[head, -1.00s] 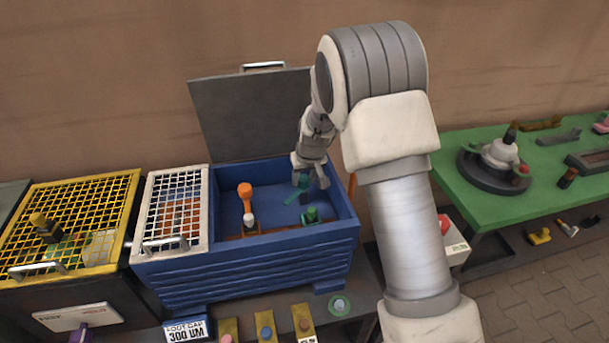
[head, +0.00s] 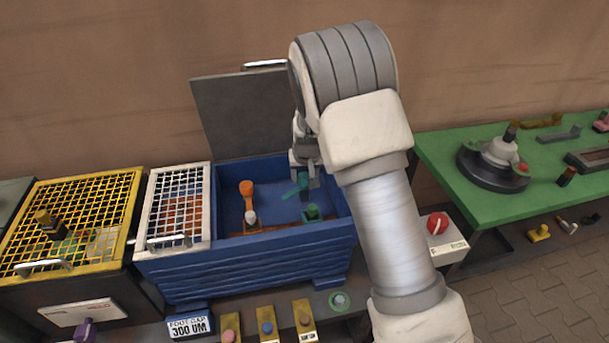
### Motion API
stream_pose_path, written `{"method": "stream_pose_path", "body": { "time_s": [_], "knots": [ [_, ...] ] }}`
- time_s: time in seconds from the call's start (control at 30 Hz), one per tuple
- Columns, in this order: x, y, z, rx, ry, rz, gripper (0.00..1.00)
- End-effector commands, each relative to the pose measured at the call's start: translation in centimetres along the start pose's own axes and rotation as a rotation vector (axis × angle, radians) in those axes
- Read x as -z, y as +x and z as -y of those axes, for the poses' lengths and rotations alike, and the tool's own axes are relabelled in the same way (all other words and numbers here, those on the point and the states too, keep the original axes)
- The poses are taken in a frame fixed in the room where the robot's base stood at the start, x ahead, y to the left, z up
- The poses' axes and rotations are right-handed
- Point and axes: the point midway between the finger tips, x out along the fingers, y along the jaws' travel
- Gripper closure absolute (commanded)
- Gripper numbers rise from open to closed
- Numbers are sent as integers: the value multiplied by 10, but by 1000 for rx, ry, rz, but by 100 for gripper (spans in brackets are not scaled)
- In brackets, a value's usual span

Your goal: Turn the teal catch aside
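The teal catch (head: 294,190) is a small lever inside the open blue box (head: 255,262), towards its right side. A teal-green block (head: 312,212) sits just in front of it. My gripper (head: 306,172) reaches down into the box right at the catch, close above or against it; I cannot tell whether they touch. The fingers are small and partly hidden by my arm, so their opening is unclear.
The grey lid (head: 243,115) is raised behind. A white mesh cover (head: 177,208) lies left. A red button box (head: 438,225) and green table (head: 470,200) are right.

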Motion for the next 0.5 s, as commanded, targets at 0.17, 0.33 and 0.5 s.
{"method": "stream_pose_path", "body": {
  "time_s": [0.17, 0.33, 0.5],
  "knots": [
    [0, 0, 0, 0, -2, 0, 25],
    [0, 0, 0, 0, -2, 0, 25],
    [0, -8, 0, 0, -4, -1, 25]
  ]
}}
